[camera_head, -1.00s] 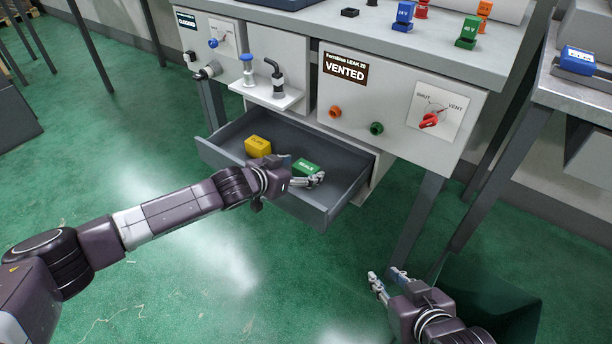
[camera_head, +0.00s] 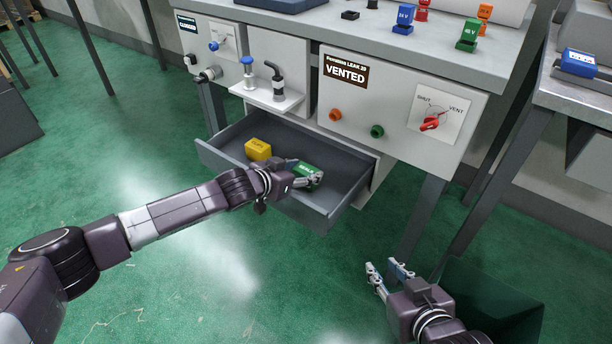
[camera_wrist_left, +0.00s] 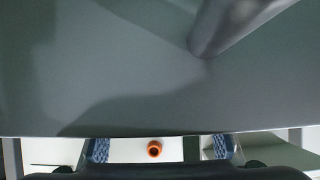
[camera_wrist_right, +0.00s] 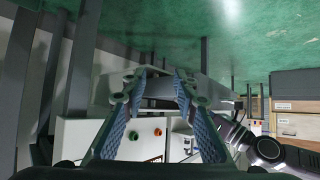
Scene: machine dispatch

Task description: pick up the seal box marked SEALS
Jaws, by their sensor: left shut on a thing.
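The green seal box (camera_head: 307,170) is at the right part of the open grey drawer (camera_head: 335,212). Its lettering is partly covered by my fingers. My left gripper (camera_head: 308,178) reaches over the drawer's front and is shut on the seal box. I cannot tell whether the box is clear of the drawer floor. In the left wrist view a grey surface fills most of the picture, the finger pads (camera_wrist_left: 160,150) show at the bottom, and the box does not show. My right gripper (camera_head: 386,271) is open and empty, low over the floor; it also shows in the right wrist view (camera_wrist_right: 160,85).
A yellow box (camera_head: 258,149) lies in the drawer, left of the seal box. Above are a shelf with a blue-topped plunger (camera_head: 247,68) and a panel marked VENTED with a red knob (camera_head: 431,124). A dark green bin (camera_head: 490,305) stands beside my right gripper.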

